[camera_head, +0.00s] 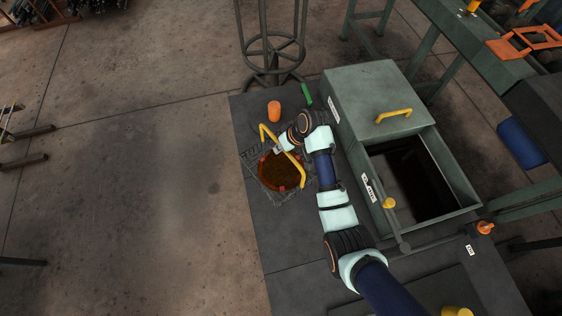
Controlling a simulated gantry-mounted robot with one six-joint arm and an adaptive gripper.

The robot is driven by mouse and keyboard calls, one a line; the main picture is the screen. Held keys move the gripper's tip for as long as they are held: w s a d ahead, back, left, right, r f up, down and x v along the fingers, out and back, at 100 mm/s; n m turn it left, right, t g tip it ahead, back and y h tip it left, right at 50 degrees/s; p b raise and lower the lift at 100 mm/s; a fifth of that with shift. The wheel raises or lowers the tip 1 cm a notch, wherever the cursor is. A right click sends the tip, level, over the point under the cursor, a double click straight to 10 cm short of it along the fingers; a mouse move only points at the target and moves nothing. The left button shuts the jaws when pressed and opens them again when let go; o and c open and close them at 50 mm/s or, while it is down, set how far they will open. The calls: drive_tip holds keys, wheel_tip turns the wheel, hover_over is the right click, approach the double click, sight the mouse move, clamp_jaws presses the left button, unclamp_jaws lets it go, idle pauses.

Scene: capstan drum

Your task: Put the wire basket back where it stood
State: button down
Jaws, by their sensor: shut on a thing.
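The wire basket (288,198) is at the left part of the dark grey platform, with thin grey mesh and a yellow handle (296,172) arching over it. My gripper (279,150) is at the top of the handle and is shut on it. A round brown area with an orange-red rim (263,176) shows within the basket's outline; I cannot tell whether it is in the basket or below it. My arm comes from the lower right and hides part of the basket's right side. I cannot tell whether the basket touches the platform.
An orange cylinder (274,111) and a green object (307,95) lie behind the basket. A dark rack (271,45) stands farther back. To the right is a green tank (372,90) with an open dark well.

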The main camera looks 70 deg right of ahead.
wheel_tip(320, 180, down, 10)
drive_tip(key=b, duration=0.3)
drive_tip(key=shift+d+r, duration=0.1)
drive_tip(key=shift+r, duration=0.05)
drive_tip(key=c, duration=1.2)
unclamp_jaws()
drive_tip(key=shift+f, duration=0.2)
drive_tip(key=p+v, duration=0.5)
drive_tip(key=v, duration=0.7)
drive_tip(key=shift+r, duration=0.1)
